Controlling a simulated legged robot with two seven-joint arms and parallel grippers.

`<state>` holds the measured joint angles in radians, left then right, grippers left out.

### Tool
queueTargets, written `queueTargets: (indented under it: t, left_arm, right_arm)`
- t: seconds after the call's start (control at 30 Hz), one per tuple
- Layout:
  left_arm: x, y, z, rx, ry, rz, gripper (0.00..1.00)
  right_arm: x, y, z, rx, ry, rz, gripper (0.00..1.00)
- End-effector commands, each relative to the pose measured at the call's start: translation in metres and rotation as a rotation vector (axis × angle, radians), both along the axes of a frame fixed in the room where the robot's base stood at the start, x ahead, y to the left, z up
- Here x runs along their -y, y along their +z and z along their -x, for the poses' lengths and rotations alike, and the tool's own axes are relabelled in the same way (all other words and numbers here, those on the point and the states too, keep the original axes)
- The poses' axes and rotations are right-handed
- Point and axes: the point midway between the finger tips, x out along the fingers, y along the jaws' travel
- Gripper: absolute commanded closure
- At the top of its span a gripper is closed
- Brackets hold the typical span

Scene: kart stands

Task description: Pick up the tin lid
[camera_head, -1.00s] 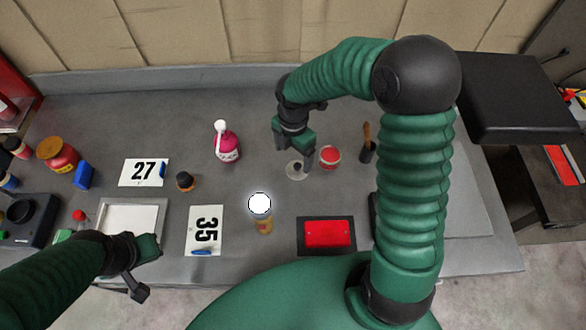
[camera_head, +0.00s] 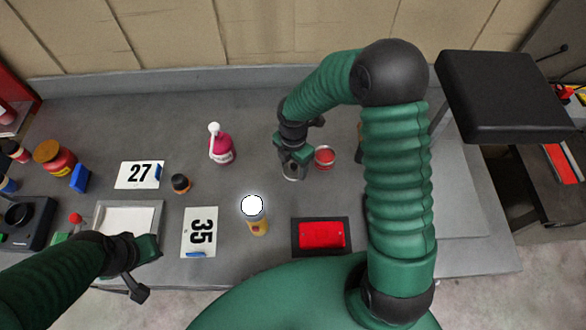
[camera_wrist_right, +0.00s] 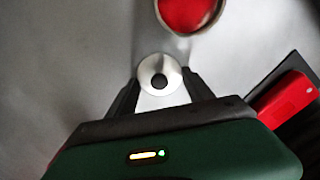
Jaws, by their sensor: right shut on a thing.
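The tin lid (camera_wrist_right: 145,75), a pale silver disc with a dark round centre, sits between the two dark fingers of my right gripper (camera_wrist_right: 160,87) in the right wrist view. The fingers are shut on its sides. In the head view the lid (camera_head: 291,177) shows partly below my right gripper (camera_head: 293,170), at the table surface; I cannot tell whether it is lifted. An open round tin with red inside (camera_head: 324,157) stands just to the right. My left gripper (camera_head: 143,268) hangs over the table's front left edge; its finger opening is unclear.
A red block on a dark tray (camera_head: 321,235) lies nearer the front. A yellow bottle with a bright white top (camera_head: 257,226) and a pink bottle (camera_head: 222,150) stand to the left. Cards 27 (camera_head: 139,175) and 35 (camera_head: 199,232) lie flat further left.

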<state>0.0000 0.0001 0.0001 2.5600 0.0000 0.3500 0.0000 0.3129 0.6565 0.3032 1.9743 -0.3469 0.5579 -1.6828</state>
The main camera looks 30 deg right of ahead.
Motion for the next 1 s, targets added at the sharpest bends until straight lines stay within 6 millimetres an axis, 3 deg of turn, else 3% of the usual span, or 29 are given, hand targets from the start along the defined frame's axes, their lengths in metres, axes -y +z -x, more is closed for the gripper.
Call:
queueTargets:
  t: [0.17, 0.47, 0.7, 1.0]
  left_arm:
    - [0.0, 0.0, 0.0, 0.0, 0.0, 0.0, 1.0]
    - [0.0, -0.001, 0.0, 0.0, 0.0, 0.0, 1.0]
    - [0.0, -0.001, 0.0, 0.0, 0.0, 0.0, 1.0]
    - [0.0, -0.009, 0.0, 0.0, 0.0, 0.0, 1.0]
  right_arm:
    - [0.0, -0.001, 0.001, -0.003, 0.0, 0.002, 0.78]
    - [0.0, 0.003, 0.001, -0.003, 0.0, 0.001, 0.78]
    - [0.001, 0.034, 0.0, 0.002, -0.002, 0.002, 0.78]
    - [-0.031, 0.04, 0.059, -0.002, 0.003, 0.004, 0.79]
